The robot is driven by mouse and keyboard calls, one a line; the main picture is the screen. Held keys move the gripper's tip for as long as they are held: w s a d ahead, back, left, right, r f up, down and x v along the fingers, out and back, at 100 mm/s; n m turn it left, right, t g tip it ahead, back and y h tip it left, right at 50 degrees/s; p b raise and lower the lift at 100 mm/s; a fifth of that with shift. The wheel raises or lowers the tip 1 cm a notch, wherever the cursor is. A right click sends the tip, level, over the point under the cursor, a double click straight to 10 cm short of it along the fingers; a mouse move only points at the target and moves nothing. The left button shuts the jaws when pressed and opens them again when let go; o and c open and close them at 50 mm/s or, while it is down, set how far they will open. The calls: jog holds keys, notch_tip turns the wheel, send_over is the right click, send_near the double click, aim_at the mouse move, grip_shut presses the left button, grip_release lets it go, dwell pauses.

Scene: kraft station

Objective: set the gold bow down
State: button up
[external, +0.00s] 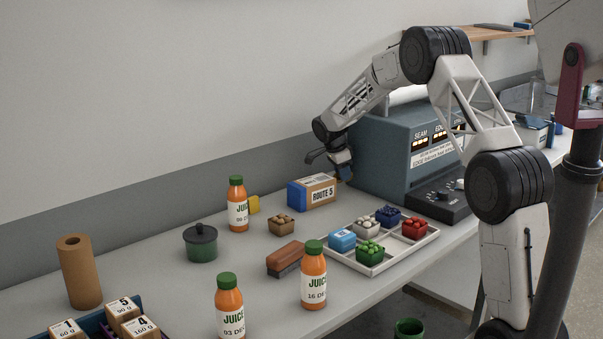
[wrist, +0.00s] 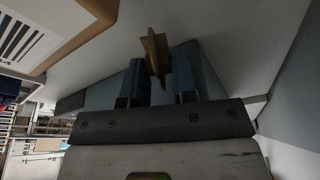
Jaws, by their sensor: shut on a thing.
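The gold bow (wrist: 154,48) shows in the wrist view between the two bluish fingers of my gripper (wrist: 158,68), which is shut on it. The bow sticks out past the fingertips, seen nearly edge-on. In the external view my gripper (external: 344,172) points down just right of the ROUTE 5 box (external: 320,193), in front of the blue-grey machine. I cannot make out the bow there. I cannot tell whether the bow touches the table.
The machine (external: 400,155) stands close to my gripper's right. A white divided tray (external: 345,258) with small coloured baskets is nearer the front. Several juice bottles (external: 238,212), a dark green pot (external: 201,248) and a brown brush-like block (external: 286,261) stand left. Bare table (external: 150,270) lies further left.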

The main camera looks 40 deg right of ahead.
jog(key=shift+f, duration=1.75)
jog(key=shift+f, duration=0.15)
jog(key=o, duration=0.9)
jog(key=shift+o, duration=0.2)
jog(key=v, duration=1.2)
